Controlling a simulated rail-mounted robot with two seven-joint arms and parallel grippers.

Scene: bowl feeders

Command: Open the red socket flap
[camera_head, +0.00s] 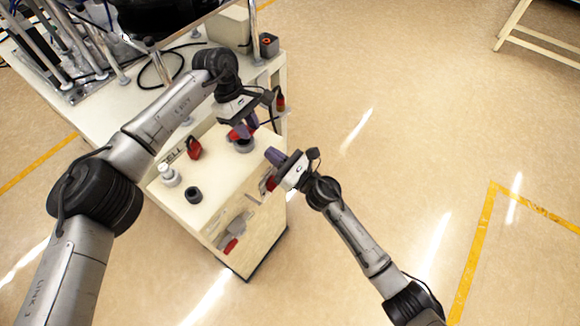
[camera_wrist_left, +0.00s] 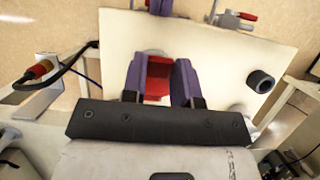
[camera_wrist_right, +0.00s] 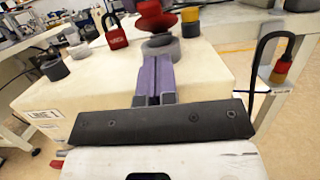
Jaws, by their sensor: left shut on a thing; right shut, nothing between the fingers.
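The red socket flap (camera_head: 236,134) is over a grey round socket (camera_head: 243,146) on the cart top. It shows between the purple fingers in the left wrist view (camera_wrist_left: 157,88), and in the right wrist view the red flap (camera_wrist_right: 155,20) is above the grey socket (camera_wrist_right: 160,46). My left gripper (camera_head: 250,125) is shut on the red flap; its fingers partly hide it. How far the flap is tilted is hard to tell.
A red padlock (camera_head: 194,148), a black ring-shaped part (camera_head: 193,195) and a pale round fitting (camera_head: 168,176) stand on the cart top (camera_head: 222,185). A cabled red and yellow plug (camera_wrist_right: 283,70) hangs at a bracket behind. Red-handled fittings (camera_head: 230,245) sit on the cart's side.

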